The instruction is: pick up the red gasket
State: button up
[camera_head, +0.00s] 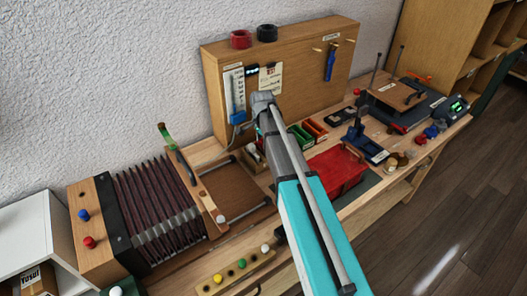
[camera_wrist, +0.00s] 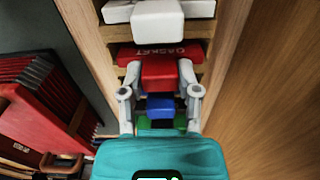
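The red gasket block (camera_wrist: 160,74) stands out in the middle of the wrist view. Behind it is a wider red piece lettered "GASKET" (camera_wrist: 135,53); I cannot tell whether the two are one part. My gripper (camera_wrist: 160,69) has one fingertip on each side of the red block. The fingertips are very close to its sides, and I cannot tell whether they touch it.
A white block (camera_wrist: 157,21) is beyond the red one; blue (camera_wrist: 160,105) and green (camera_wrist: 156,126) blocks are on the near side. Wooden walls (camera_wrist: 230,50) flank the row closely. On the bench are a red box (camera_head: 340,172) and a dark bellows (camera_head: 150,205).

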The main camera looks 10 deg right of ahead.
grip_shut()
jog(key=shift+r, duration=0.1)
notch_tip(320, 180, up, 10)
jog(key=p, duration=1)
dwell(0.6)
notch_tip(320, 180, up, 6)
jog(key=p, duration=0.6)
jog(key=shift+s+d, duration=0.1)
jog(key=shift+s, duration=0.1)
dwell(0.4)
